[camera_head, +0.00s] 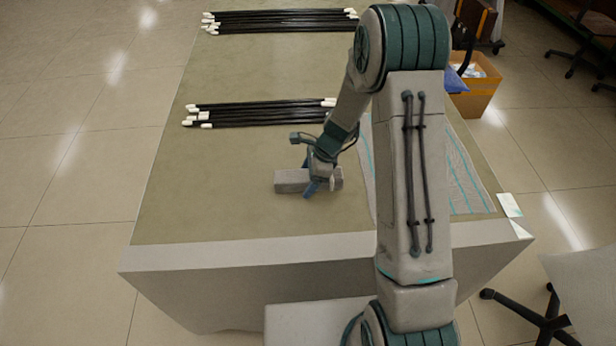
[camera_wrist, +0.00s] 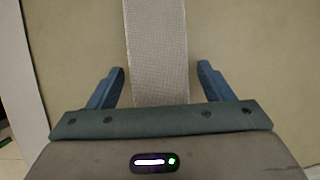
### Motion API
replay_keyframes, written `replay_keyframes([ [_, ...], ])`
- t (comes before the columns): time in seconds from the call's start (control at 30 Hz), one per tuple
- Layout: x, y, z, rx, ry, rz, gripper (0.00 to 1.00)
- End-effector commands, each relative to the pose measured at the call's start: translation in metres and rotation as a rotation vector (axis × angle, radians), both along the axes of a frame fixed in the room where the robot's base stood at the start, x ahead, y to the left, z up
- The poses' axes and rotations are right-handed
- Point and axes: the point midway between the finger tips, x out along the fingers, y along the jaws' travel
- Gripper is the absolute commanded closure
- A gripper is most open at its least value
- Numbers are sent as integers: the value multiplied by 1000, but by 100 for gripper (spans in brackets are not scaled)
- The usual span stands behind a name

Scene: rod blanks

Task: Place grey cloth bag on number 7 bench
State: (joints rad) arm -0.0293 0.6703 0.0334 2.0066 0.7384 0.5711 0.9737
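A grey oblong thing with a woven texture, which looks like the grey cloth bag (camera_head: 291,182), lies on the green-topped bench (camera_head: 210,215) near its front edge. It also shows in the wrist view as a pale grey strip (camera_wrist: 156,50) running down between my fingers. My gripper (camera_head: 317,186) is over its right part. In the wrist view my gripper (camera_wrist: 162,82) has its two blue fingers wide apart, one on each side of the bag, with a gap on both sides. No bench number is readable.
Black rods with white ends lie in a near bundle (camera_head: 260,113) and a far bundle (camera_head: 280,20) on the bench. A blue-striped cloth (camera_head: 468,180) lies at the right, partly behind my arm. A small white card (camera_head: 509,205) is at the right edge. A cardboard box (camera_head: 475,95) stands beyond.

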Motion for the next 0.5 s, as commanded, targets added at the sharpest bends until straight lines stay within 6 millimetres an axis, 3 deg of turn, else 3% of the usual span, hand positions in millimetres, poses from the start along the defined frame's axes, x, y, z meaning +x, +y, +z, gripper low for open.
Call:
replay_keyframes([
  [0.27,1,-3,10,0,-2,0,26],
  [0.5,1,-21,54,0,-6,0,26],
])
